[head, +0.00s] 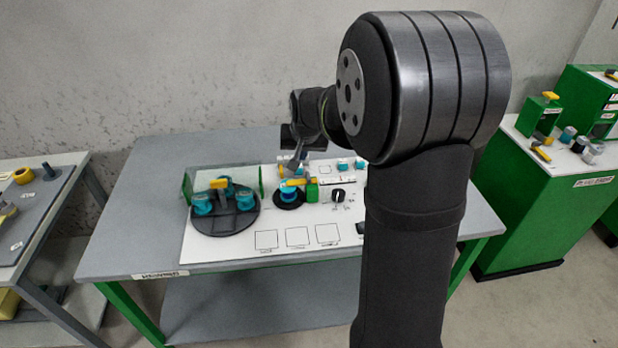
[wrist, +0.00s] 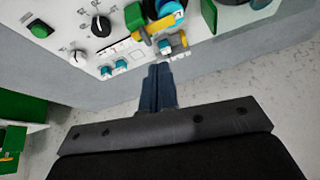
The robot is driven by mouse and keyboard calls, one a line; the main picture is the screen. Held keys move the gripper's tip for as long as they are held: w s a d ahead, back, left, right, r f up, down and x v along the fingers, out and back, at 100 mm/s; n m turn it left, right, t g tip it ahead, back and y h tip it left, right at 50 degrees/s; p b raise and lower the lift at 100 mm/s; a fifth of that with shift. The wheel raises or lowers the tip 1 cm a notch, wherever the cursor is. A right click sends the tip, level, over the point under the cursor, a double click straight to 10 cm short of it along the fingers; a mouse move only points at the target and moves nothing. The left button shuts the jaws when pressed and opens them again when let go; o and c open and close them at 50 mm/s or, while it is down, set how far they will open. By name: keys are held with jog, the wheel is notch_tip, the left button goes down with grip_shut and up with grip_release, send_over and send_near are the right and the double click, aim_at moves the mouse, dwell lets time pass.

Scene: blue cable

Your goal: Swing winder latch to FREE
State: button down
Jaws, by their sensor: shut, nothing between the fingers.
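A yellow lever (head: 296,182), likely the winder latch, lies beside a green block (head: 311,190) and over a blue spool (head: 289,195) on a small black disc (head: 288,204). In the wrist view, the yellow lever (wrist: 158,24), green block (wrist: 134,18) and blue spool (wrist: 172,8) are at the top centre. My gripper (wrist: 160,68) is shut and empty, its fingertips apart from the lever. In the head view, my gripper (head: 297,167) is small, just behind the lever. I cannot read any FREE mark.
A round black platform (head: 240,220) with teal cups and a clear green-edged panel (head: 225,180) is to the left. Black knobs (head: 338,195) and small teal blocks (head: 343,163) are to the right. Outlined squares (head: 297,237) at the board's front are empty. My arm hides the board's right end.

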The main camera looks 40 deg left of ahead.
jog(key=s+d+f+m+t+y, duration=0.4)
jog(key=s+f+m, duration=0.3)
jog(key=m, duration=0.9)
jog(key=shift+s+d+f+m+t, duration=0.4)
jog(key=shift+d+f, duration=0.45)
jog(key=shift+f, duration=0.75)
jog(key=shift+w, duration=0.15)
send_near(296, 184)
jog(key=f, duration=0.3)
jog(key=shift+w+a+f, duration=0.15)
jog(key=shift+w+a, duration=0.05)
jog(key=shift+w, duration=0.05)
jog(key=w+a, duration=0.2)
jog(key=shift+w+a+f, duration=0.2)
jog(key=shift+a, duration=0.1)
jog(key=shift+w+a, duration=0.35)
jog(key=shift+w, duration=0.05)
